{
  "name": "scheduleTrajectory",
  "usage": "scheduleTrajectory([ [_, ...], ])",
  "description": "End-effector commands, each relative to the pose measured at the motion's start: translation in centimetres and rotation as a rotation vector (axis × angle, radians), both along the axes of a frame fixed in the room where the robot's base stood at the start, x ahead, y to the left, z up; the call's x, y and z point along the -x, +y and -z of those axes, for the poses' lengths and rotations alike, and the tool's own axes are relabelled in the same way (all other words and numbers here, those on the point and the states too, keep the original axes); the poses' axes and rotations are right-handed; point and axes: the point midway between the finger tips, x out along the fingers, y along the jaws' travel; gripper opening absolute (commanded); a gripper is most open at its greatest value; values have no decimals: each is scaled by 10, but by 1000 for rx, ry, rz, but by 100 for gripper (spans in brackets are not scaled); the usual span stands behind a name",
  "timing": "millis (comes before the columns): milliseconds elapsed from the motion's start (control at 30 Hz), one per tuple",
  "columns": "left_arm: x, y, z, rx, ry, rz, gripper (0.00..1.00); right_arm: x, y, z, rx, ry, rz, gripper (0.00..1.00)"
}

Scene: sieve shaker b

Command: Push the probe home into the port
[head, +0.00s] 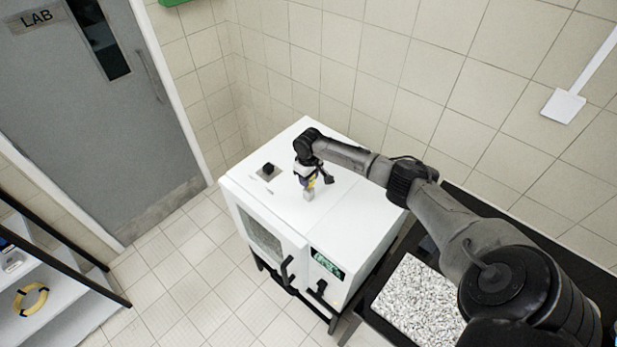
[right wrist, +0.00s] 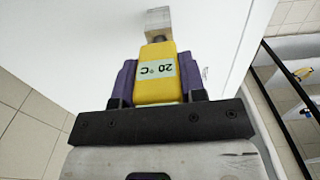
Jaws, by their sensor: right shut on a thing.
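My right gripper (head: 312,182) is shut on the yellow probe (right wrist: 160,75), whose label reads "20 °C" and appears upside down in the right wrist view. The purple finger pads of this gripper (right wrist: 158,82) press on both sides of the probe. A short metal stem shows between the yellow body and a small grey block (right wrist: 158,19), which looks like the port. The stem meets the block's near face, but how deep it sits is hidden. In the head view the block (head: 309,196) stands on top of the white cabinet (head: 335,205). My left gripper is not in view.
A black knob on a square plate (head: 267,170) sits on the cabinet top, left of my gripper. The cabinet front has a window, handle and display (head: 327,263). A tray of pale granules (head: 415,305) stands at the lower right. Tiled wall rises behind.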

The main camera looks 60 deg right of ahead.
Motion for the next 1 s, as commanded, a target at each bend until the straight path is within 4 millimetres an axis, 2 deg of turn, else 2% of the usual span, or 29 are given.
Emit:
scheduleTrajectory([
  [333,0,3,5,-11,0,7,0,0,0,10,-1,0,0,14],
  [1000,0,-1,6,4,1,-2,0,0,0,13,-1,0,0,14],
])
